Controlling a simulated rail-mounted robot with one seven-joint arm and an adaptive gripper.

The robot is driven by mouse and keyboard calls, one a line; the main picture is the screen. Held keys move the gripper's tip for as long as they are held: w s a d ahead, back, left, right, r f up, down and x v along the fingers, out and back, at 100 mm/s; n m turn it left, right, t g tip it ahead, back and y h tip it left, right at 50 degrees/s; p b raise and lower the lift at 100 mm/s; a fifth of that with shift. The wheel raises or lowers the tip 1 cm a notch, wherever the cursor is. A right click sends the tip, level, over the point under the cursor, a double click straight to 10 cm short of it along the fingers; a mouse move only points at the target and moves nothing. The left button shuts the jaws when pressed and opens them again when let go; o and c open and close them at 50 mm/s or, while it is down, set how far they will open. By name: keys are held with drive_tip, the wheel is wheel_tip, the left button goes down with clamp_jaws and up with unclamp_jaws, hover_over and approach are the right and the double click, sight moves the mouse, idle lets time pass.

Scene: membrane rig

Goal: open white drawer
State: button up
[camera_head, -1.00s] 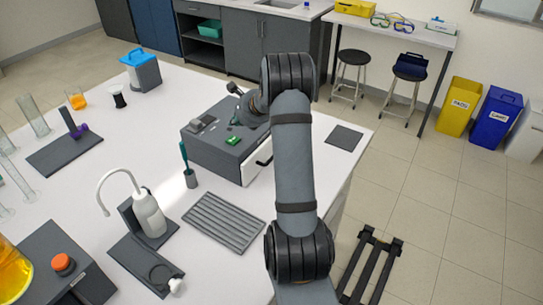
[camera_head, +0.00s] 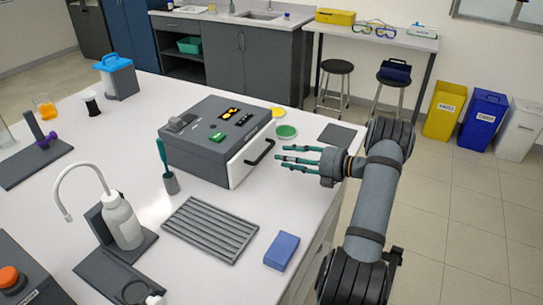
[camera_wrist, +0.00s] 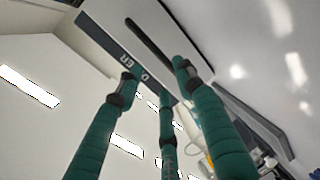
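The white drawer (camera_head: 246,164) is the front of a dark grey box unit (camera_head: 205,145) on the white bench. Its front looks flush with the box, with a black bar handle (camera_head: 262,152) across it. In the wrist view the drawer front (camera_wrist: 185,25) and its dark handle (camera_wrist: 150,42) show at the top, tilted. My gripper (camera_head: 288,157) has teal fingers spread apart and empty. It is just right of the handle, fingertips pointing left towards the drawer front, with a gap seeming to remain. The fingers also fill the wrist view (camera_wrist: 160,85).
A blue block (camera_head: 282,250) and a grey ribbed tray (camera_head: 210,228) lie in front of the unit. A teal-handled tool stands in a small holder (camera_head: 170,183) at its left. Green (camera_head: 286,131) and yellow discs lie behind the gripper. The bench's right edge is close to my arm.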

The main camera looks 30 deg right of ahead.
sight(264, 154)
drive_tip(key=p+x, duration=0.1)
drive_tip(key=x, duration=0.6)
drive_tip(key=shift+w, duration=0.15)
drive_tip(key=shift+c, duration=0.9)
clamp_jaws()
